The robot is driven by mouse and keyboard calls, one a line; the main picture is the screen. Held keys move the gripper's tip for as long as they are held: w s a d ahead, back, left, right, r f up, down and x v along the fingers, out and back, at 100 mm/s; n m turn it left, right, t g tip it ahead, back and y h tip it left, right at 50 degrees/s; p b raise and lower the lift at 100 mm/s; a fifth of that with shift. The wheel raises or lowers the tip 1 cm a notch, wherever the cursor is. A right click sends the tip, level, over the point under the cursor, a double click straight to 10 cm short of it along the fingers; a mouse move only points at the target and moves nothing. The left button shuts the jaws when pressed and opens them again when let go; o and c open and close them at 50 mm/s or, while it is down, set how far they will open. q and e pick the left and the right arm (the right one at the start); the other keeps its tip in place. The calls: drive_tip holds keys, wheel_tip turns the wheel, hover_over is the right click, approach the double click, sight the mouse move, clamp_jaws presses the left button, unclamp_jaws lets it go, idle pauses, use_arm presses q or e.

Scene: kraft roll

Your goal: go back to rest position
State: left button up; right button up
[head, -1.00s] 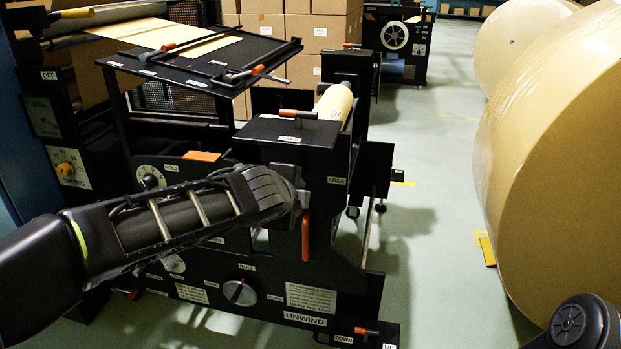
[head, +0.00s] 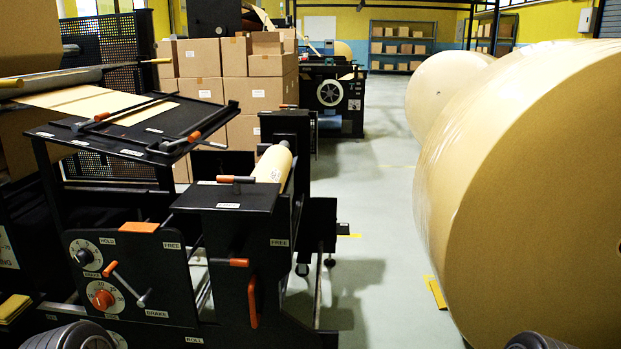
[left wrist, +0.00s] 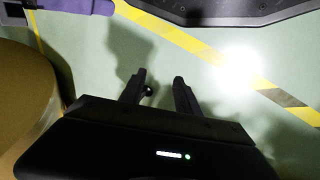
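My left gripper (left wrist: 160,79) shows in the left wrist view. Its two dark fingers stand apart with bare floor between them, so it is open and empty. A small dark round thing (left wrist: 148,91) shows beside the left finger; I cannot tell what it is. In the head view only rounded dark parts of my arms show at the bottom edge, and neither gripper is seen there. My right gripper is in no view. The black unwind machine (head: 232,270) stands at the left in the head view, clear of my arms, with a kraft roll (head: 272,165) on it.
Big kraft rolls (head: 530,190) fill the right side. Stacked cartons (head: 205,85) and another machine (head: 335,95) stand behind. The aisle floor (head: 385,210) between is clear. Yellow-black floor tape (left wrist: 185,38) crosses the left wrist view, below a dark edge at its top.

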use_arm(q)
drive_tip(key=s+f+n+g, duration=0.1)
drive_tip(key=s+f+g, duration=0.15)
drive_tip(key=s, duration=0.45)
wheel_tip(320, 180, up, 25)
drive_tip(key=p, duration=2.5)
drive_tip(key=shift+d+t+p, duration=0.25)
drive_tip(key=shift+t+p, duration=0.1)
drive_tip(key=shift+p, duration=0.05)
